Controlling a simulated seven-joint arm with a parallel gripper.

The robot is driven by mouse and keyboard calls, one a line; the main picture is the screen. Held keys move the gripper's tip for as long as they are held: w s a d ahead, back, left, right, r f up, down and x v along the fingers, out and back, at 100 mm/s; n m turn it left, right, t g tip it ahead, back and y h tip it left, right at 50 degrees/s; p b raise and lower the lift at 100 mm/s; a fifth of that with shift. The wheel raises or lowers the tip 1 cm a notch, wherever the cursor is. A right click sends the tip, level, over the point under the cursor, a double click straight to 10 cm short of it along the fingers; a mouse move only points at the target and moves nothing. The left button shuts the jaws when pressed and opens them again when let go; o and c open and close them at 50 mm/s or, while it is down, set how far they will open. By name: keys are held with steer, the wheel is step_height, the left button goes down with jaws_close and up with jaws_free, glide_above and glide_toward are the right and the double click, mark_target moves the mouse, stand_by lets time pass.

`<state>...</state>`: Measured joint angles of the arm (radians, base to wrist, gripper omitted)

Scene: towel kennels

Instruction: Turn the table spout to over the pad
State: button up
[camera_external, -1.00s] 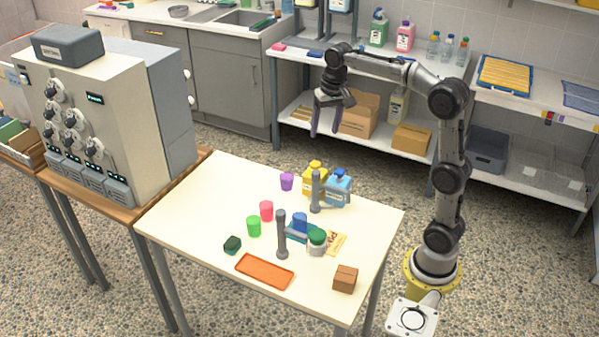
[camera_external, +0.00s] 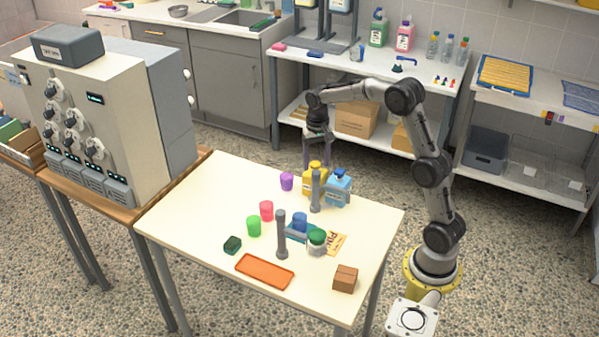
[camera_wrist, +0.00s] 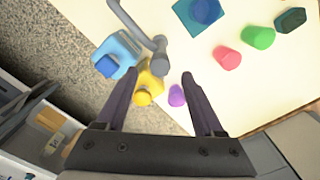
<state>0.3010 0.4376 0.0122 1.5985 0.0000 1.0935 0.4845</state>
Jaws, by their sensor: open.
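A thin grey post (camera_external: 316,192) stands by the bottles at the table's back; the wrist view shows a bent grey pipe (camera_wrist: 135,25), likely the spout, reaching up-left from a post. A second grey post (camera_external: 281,236) stands nearer the front. My gripper (camera_external: 319,164) is open and empty, pointing down above the table's back edge. In the wrist view its fingertips (camera_wrist: 160,75) flank the yellow bottle and purple cup; no contact shows.
A yellow bottle (camera_external: 309,182) and blue bottle (camera_external: 338,188) crowd the rear post. Purple (camera_external: 287,181), red (camera_external: 266,211) and green (camera_external: 254,226) cups stand left. A green-lidded jar (camera_external: 317,241), orange tray (camera_external: 264,271) and brown box (camera_external: 345,279) are in front. The table's left is clear.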

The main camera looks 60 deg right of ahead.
mark_target(316, 172)
steer(key=shift+f, duration=2.2)
jaws_close()
steer(key=shift+r, duration=0.1)
